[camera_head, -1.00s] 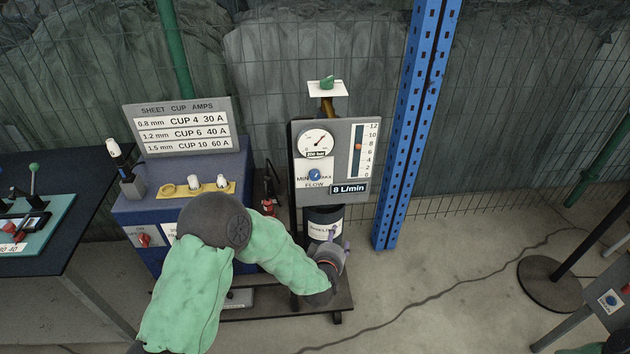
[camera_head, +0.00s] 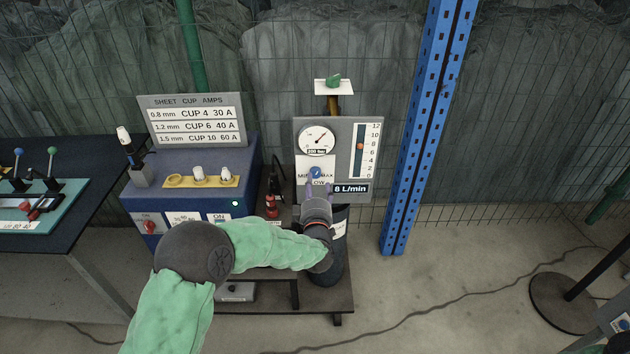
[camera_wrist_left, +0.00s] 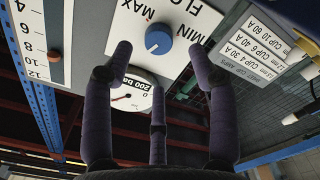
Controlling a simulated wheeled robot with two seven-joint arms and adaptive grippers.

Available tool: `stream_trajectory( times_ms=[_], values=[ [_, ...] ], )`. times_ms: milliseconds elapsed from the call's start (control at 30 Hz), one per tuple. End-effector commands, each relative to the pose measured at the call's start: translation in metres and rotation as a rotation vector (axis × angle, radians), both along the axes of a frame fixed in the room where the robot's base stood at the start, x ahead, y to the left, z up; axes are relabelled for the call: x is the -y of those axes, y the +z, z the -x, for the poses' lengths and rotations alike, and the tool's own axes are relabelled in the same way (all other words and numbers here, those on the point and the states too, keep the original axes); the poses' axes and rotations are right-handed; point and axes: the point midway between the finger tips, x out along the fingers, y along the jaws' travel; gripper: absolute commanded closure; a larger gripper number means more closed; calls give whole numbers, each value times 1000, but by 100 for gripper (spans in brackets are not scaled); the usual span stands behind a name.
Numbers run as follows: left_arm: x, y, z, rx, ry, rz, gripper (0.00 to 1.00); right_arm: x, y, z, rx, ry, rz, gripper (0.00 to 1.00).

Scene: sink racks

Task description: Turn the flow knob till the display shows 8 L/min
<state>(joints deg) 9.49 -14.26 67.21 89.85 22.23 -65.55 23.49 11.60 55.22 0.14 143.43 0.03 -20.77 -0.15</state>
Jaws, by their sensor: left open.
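The blue flow knob (camera_head: 315,172) sits on the grey gas panel (camera_head: 365,190), between the MIN and MAX marks. The display (camera_head: 350,188) below it reads 8 L/min. My left gripper (camera_head: 317,190) is just below the knob in the head view, open and empty, its fingers pointing up at the panel and covering part of the FLOW label. In the left wrist view the knob (camera_wrist_left: 158,39) shows upside down between the open fingers (camera_wrist_left: 160,75), apart from them. My right gripper is not in view.
A pressure gauge (camera_head: 317,139) is above the knob and a scale (camera_head: 360,150) with a red marker near 8 is to its right. A dark cylinder (camera_head: 338,225) stands below the panel. A blue machine (camera_head: 190,190) is at the left and a blue post (camera_head: 427,120) at the right.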

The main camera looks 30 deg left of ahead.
Motion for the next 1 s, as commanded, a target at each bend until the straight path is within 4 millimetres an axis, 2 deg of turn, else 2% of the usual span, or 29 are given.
stream_trajectory(
  times_ms=[100,300,700,900,1000],
  values=[
    [-10,-2,-17,-1,0,-1,42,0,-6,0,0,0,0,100],
    [-21,-1,-35,0,0,0,42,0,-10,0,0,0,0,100],
    [-24,0,-40,-1,-1,-1,42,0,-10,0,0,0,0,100],
    [-24,0,-40,0,-1,0,98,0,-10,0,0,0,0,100],
    [-25,0,-40,0,0,0,98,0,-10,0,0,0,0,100]
  ],
)
